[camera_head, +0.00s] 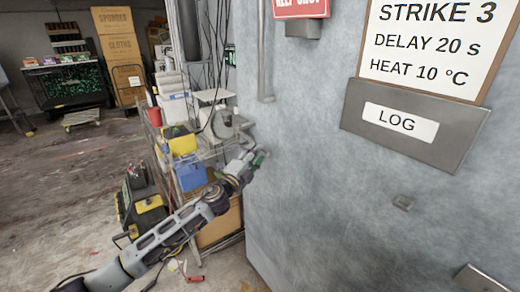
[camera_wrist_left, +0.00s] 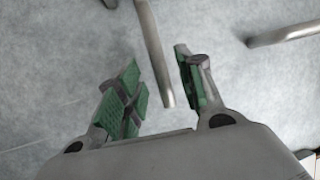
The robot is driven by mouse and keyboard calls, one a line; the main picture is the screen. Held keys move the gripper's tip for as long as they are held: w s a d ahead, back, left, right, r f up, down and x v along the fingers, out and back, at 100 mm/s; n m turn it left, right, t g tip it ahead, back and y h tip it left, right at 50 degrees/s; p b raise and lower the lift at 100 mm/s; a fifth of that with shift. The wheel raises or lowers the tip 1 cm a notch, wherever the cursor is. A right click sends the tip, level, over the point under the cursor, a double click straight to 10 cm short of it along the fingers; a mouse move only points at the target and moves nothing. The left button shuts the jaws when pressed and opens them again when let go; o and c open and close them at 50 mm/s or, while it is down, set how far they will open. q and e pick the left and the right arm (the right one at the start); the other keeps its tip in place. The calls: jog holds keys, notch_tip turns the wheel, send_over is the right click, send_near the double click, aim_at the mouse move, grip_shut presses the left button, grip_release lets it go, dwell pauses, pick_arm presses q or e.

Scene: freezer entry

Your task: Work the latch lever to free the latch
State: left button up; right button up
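A slim grey metal rod (camera_wrist_left: 155,55), which looks like the latch lever, shows in the left wrist view. It comes in from the top edge and its rounded end lies between the fingers of my left gripper (camera_wrist_left: 163,88). The green finger pads stand apart on both sides of it, with a visible gap, so the gripper is open. In the head view my left gripper (camera_head: 252,162) is close to the left edge of the frosty grey freezer wall (camera_head: 330,170). The latch itself is too small there to make out. My right gripper is out of sight.
A second metal bar (camera_wrist_left: 285,35) stands off the wall at right in the wrist view. A vertical pull handle (camera_head: 264,50) is above my gripper. A loaded wire shelf (camera_head: 215,150) stands close behind my left arm. A LOG box (camera_head: 415,150) juts from the wall.

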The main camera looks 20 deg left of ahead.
aim_at(251, 141)
pick_arm(q)
jog(key=shift+x, duration=1.75)
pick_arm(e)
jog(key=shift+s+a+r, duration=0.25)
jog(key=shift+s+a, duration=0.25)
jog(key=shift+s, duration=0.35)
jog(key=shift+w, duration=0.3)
pick_arm(q)
grip_shut()
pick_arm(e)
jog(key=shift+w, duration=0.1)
